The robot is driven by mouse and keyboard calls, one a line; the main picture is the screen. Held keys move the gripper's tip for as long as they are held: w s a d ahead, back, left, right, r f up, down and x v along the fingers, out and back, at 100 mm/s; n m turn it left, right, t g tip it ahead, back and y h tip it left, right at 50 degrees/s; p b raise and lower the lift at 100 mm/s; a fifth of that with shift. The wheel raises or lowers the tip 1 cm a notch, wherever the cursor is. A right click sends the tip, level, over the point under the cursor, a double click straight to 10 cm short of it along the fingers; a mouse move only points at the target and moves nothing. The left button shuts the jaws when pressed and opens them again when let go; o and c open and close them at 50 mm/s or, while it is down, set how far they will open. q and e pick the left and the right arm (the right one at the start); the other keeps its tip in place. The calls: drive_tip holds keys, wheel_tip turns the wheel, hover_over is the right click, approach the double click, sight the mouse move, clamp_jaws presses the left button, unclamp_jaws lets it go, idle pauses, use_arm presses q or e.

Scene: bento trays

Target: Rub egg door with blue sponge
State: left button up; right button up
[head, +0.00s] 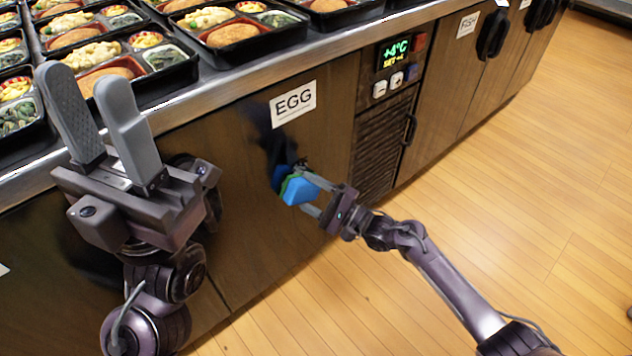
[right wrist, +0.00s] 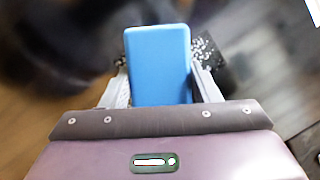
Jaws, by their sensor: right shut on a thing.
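The egg door (head: 235,215) is a dark wood cabinet front with an EGG label (head: 294,103) near its top edge. The blue sponge (head: 299,191), with a green layer, is at the door's face. My right gripper (head: 311,193) is shut on the sponge, which also fills the middle of the right wrist view (right wrist: 158,65) between the fingers. Dark smudges (head: 283,147) show on the door around and above the sponge. I cannot tell whether the sponge touches the door. My left gripper (head: 98,105) is raised at the left, fingers upward and apart, with nothing between them.
Several bento trays (head: 180,72) stand on the counter above the door, close to my left gripper. A control panel with a display (head: 395,52) and a vent (head: 383,145) are right of the door. The FISH door (head: 445,100) is further right. The wooden floor (head: 520,190) is clear at right.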

sight(306, 187)
drive_tip(key=shift+s+a, duration=0.3)
drive_tip(key=shift+a, duration=0.1)
drive_tip(key=shift+s+a+r+p, duration=0.1)
drive_tip(key=shift+s+a+p, duration=0.4)
drive_tip(key=shift+a, duration=0.2)
drive_tip(key=shift+s+a+p, duration=0.35)
drive_tip(key=shift+a+p, duration=0.1)
drive_tip(key=shift+a, duration=0.2)
wheel_tip(306, 187, up, 3)
drive_tip(key=p, duration=0.3)
drive_tip(key=shift+w+d+b, duration=0.45)
drive_tip(key=shift+w+d, duration=0.4)
drive_tip(key=shift+d, duration=0.3)
drive_tip(key=shift+w+d+b, duration=0.4)
drive_tip(key=shift+w+d, duration=0.2)
drive_tip(key=shift+d, duration=0.35)
drive_tip(key=shift+w+d+b, duration=0.35)
drive_tip(key=shift+w+d, duration=0.25)
drive_tip(key=shift+d, duration=0.3)
drive_tip(key=shift+w+d+f+b, duration=0.2)
drive_tip(key=shift+w+d+b, duration=0.55)
drive_tip(key=shift+d, duration=0.1)
drive_tip(key=shift+w+d+r, duration=0.15)
drive_tip(key=shift+w+d, duration=0.2)
drive_tip(key=shift+d, duration=0.15)
